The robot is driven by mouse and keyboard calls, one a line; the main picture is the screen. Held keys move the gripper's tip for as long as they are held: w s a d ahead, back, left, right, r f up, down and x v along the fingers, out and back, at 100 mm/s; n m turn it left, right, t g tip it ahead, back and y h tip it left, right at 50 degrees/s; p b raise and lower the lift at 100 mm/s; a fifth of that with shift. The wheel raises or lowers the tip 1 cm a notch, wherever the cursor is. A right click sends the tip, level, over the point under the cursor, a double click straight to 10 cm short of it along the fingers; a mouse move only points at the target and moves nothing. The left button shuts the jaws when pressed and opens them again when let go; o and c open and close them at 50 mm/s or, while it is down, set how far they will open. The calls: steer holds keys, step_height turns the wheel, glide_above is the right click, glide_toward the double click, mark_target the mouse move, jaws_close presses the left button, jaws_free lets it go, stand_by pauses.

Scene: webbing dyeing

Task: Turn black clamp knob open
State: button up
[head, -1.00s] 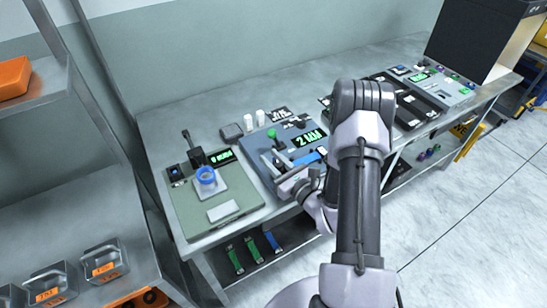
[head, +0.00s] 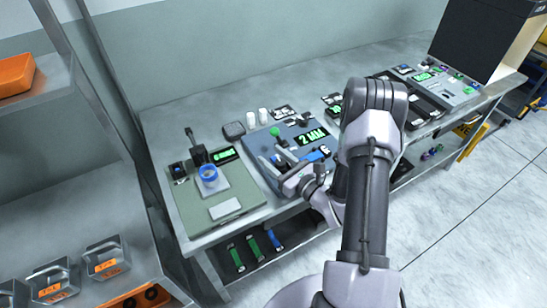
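The blue-grey device (head: 257,142) on the bench has a green round knob (head: 275,132) and a lit "2 MM" display (head: 311,138). A small dark part (head: 283,143) beside the green knob may be the black clamp knob; it is too small to be sure. My gripper (head: 275,163) is over the device's front left part, just in front of that dark part. Its two fingers look spread apart, with nothing visible held between them. I cannot tell whether they touch the device. A blue strip (head: 316,155) lies on the device to the right, partly hidden by my wrist.
White cylinders (head: 256,117) stand behind. More devices, including a black tray (head: 428,108), are at right behind my arm. Green and blue strips hang below the bench's front edge. Shelving stands at far left.

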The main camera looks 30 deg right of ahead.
steer(key=shift+s, duration=0.15)
steer(key=p+v, duration=0.2)
steer(key=v, duration=1.5)
steer(key=shift+d, duration=0.1)
